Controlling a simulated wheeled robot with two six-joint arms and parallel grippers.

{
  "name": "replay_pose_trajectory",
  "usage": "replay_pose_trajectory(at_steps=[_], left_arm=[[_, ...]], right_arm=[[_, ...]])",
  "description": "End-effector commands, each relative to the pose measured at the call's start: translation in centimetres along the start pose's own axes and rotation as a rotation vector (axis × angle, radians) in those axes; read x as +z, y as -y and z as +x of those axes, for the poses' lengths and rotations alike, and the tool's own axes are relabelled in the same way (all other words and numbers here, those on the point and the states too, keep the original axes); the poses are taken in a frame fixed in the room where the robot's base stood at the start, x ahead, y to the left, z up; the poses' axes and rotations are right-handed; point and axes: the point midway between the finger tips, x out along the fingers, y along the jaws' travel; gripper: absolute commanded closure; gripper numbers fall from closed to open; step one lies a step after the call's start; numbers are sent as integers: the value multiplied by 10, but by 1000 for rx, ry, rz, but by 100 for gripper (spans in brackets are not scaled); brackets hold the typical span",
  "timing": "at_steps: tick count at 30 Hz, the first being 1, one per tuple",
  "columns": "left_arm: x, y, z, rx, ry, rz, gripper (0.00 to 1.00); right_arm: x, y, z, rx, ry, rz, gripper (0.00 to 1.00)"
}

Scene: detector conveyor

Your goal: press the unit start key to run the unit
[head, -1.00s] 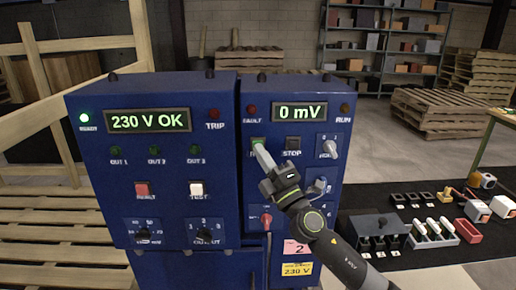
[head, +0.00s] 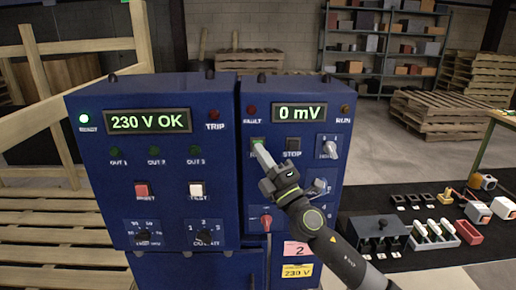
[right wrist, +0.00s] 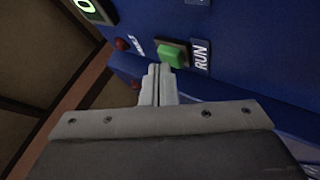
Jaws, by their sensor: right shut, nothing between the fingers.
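The unit is the right-hand blue cabinet, its display (head: 298,113) reading 0 mV. My left gripper is out of view.
The dark STOP key (head: 293,144) lies just right of the green key. The FAULT lamp (head: 251,109) and RUN lamp (head: 345,108) look unlit. The left cabinet's display (head: 149,121) reads 230 V OK, with a green lamp lit. A black mat with several parts lies at right.

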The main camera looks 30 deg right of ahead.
Motion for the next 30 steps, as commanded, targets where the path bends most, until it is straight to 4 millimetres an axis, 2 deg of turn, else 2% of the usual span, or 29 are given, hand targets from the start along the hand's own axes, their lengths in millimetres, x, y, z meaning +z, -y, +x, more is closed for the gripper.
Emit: replay_pose_trajectory(at_steps=[15,30], left_arm=[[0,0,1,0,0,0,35],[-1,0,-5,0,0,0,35]], right_arm=[[1,1,2,0,1,0,100],[-8,-8,-11,0,1,0,100]])
